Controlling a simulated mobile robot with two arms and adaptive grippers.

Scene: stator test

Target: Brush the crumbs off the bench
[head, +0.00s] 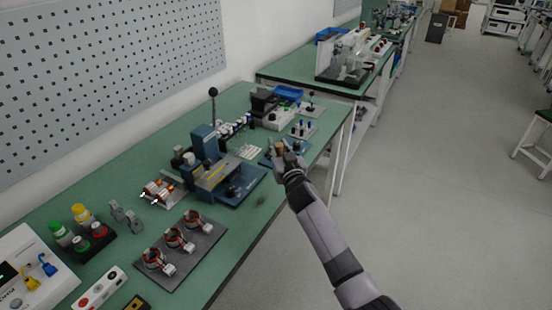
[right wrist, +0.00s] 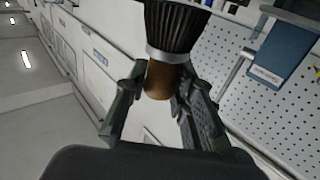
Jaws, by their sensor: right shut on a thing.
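My right gripper (head: 279,150) is over the bench's front edge in the head view. It is shut on a brush, whose brown handle (right wrist: 160,80) sits between the fingers (right wrist: 163,88) in the right wrist view. The brush has a metal collar and dark bristles (right wrist: 176,28), which point away from the palm. The bench (head: 232,228) has a green top. A faint dark patch (head: 262,199) lies near its front edge, right of the blue press; I cannot tell whether it is crumbs. My left gripper is not in view.
A blue press (head: 208,170) stands mid-bench. A dark tray (head: 205,243) with several copper-wound stators lies in front of it. Coloured buttons (head: 82,213) and a white control box (head: 30,265) stand at the left.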

